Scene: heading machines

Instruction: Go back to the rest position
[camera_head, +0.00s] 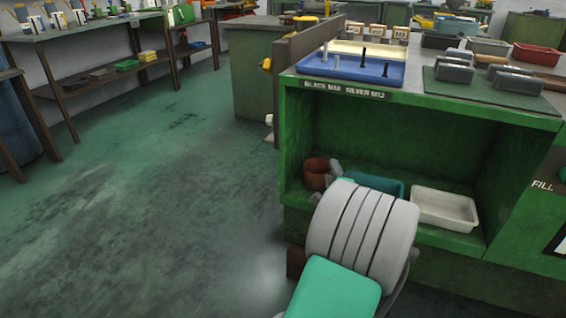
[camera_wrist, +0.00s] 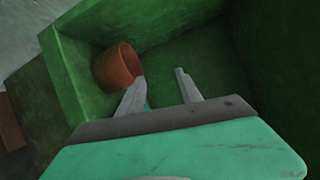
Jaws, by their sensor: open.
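My gripper (camera_wrist: 162,92) is open, its two grey fingers apart with nothing seen between them in the wrist view. It reaches into the open lower shelf of the green cabinet (camera_head: 400,137). A brown-orange pot (camera_wrist: 117,66) stands on that shelf, just left of the fingers in the wrist view. The pot also shows in the head view (camera_head: 316,173), close beside a gripper finger. I cannot tell whether finger and pot touch. In the head view my arm hides part of the gripper and of the shelf.
A teal tray (camera_head: 375,184) and a white tray (camera_head: 444,208) stand on the same shelf. Above, the cabinet top carries a blue tray (camera_head: 350,67) with upright bolts and a green mat (camera_head: 490,88) with grey blocks. Open floor (camera_head: 150,210) lies to the left.

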